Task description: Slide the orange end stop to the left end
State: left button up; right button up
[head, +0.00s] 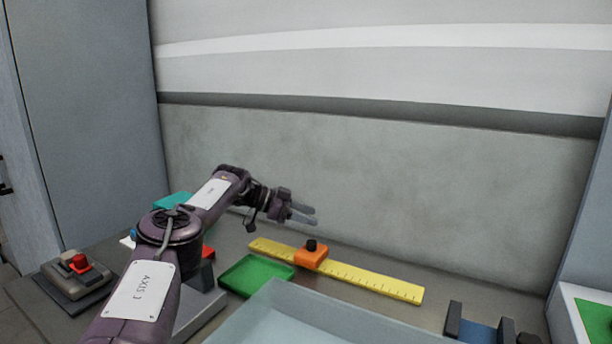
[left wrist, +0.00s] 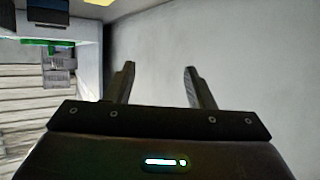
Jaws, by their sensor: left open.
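The orange end stop (head: 311,256) with a dark knob on top sits on the yellow ruler rail (head: 370,283), left of the rail's middle. A short stretch of rail shows to its left. My left gripper (head: 308,215) is open and empty, raised above and behind the rail near the end stop, its fingers pointing right. In the left wrist view the two fingers (left wrist: 158,84) stand apart with nothing between them; the end stop does not show there. My right gripper is not in view.
A green tray (head: 256,276) lies just left of the rail. A clear bin (head: 300,322) stands in front of it. A red button box (head: 78,270) is at the far left, and a dark holder with a blue part (head: 478,332) is at the front right. A grey wall rises behind.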

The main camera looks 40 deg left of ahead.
pick_arm(q)
notch_tip(320, 180, up, 11)
jog(key=p, duration=0.2)
jog(key=shift+r, duration=0.2)
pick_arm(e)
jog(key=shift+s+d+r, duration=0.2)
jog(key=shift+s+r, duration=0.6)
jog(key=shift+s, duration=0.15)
